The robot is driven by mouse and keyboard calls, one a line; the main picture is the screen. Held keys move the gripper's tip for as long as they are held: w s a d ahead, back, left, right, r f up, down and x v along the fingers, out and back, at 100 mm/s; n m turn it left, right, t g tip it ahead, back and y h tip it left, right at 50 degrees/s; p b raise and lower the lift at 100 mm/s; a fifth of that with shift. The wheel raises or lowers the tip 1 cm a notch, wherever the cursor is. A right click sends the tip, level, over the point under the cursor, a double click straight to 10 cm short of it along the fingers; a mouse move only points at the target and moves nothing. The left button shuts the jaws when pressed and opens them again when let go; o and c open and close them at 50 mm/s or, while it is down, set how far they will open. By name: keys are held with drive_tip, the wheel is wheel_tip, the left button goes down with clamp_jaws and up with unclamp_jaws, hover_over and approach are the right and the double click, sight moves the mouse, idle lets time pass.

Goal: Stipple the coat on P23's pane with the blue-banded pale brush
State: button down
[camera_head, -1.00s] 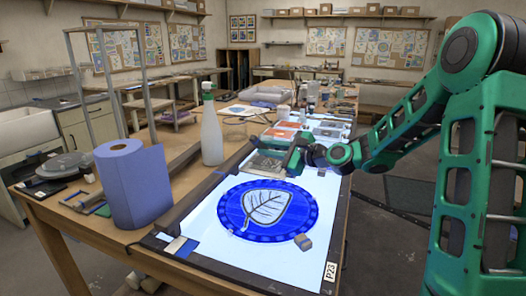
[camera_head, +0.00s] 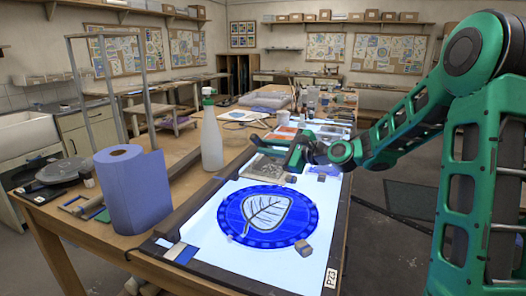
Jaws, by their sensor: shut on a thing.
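My gripper (camera_head: 293,156) is beyond the pane's far edge, above the far end of the panel and apart from the pane. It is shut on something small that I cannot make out. I cannot tell the blue-banded pale brush from the other small things.
Another block (camera_head: 322,178) lies beyond the pane. A spray bottle (camera_head: 212,140) and a blue paper roll (camera_head: 134,200) stand to the left. Trays and jars crowd the table's far end.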

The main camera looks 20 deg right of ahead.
drive_tip(key=shift+w+d, duration=0.95)
drive_tip(key=shift+w, duration=0.25)
drive_tip(key=shift+w+d, duration=0.95)
drive_tip(key=shift+w, duration=0.2)
drive_tip(key=shift+f, duration=0.1)
drive_tip(key=shift+f, duration=0.7)
drive_tip(key=shift+f, duration=0.35)
drive_tip(key=shift+r, duration=0.1)
drive_tip(key=shift+r, duration=1.05)
